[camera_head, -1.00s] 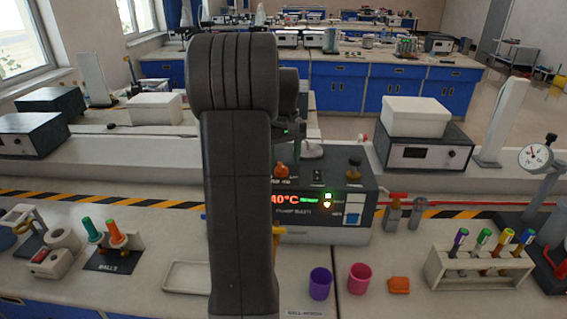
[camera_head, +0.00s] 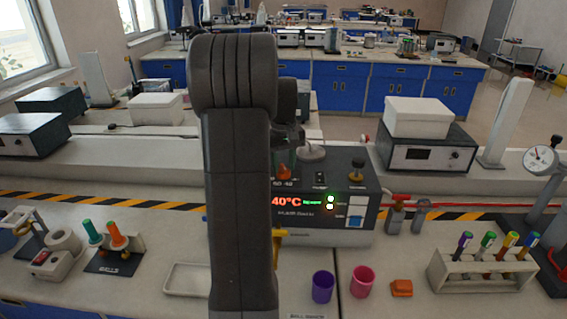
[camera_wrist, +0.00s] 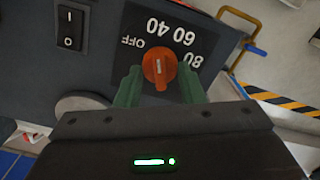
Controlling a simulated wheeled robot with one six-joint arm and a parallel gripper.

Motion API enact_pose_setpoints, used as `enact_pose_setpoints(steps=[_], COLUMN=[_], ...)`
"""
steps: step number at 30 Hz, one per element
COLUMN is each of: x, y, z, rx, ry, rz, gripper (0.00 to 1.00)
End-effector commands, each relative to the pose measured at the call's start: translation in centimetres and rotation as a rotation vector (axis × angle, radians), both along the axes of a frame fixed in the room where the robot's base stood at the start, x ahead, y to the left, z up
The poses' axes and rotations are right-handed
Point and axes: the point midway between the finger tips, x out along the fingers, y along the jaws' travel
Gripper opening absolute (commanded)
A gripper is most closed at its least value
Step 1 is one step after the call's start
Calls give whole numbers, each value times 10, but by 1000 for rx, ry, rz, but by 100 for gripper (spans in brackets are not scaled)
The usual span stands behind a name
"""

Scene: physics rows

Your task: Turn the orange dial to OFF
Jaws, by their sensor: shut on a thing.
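The orange dial (camera_wrist: 159,70) is on the dark sloping panel of the heating unit (camera_wrist: 210,55). It shows in the wrist view between the two green fingers of my gripper (camera_wrist: 160,86), which is shut on it. White marks OFF, 40, 60 and 80 are printed around the dial, upside down in this view. The dial's white line points roughly toward the 40. In the head view the unit (camera_head: 365,185) has a lit red display reading 40°C, and the dial (camera_head: 285,170) is partly hidden by my arm.
A black rocker switch (camera_wrist: 71,28) and a round light-grey part (camera_wrist: 83,104) are near the dial. A yellow bracket (camera_wrist: 240,20) is at the unit's edge. A purple cup (camera_head: 322,287), a pink cup (camera_head: 361,282) and a tube rack (camera_head: 480,272) stand in front.

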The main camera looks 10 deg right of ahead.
Motion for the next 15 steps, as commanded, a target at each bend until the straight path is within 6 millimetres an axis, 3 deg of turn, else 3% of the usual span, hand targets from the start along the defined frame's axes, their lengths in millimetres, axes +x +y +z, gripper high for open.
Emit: enact_pose_setpoints(steps=[15], x=[0], y=[0], z=[2], rx=[0], ry=[0], rz=[307], gripper=[12])
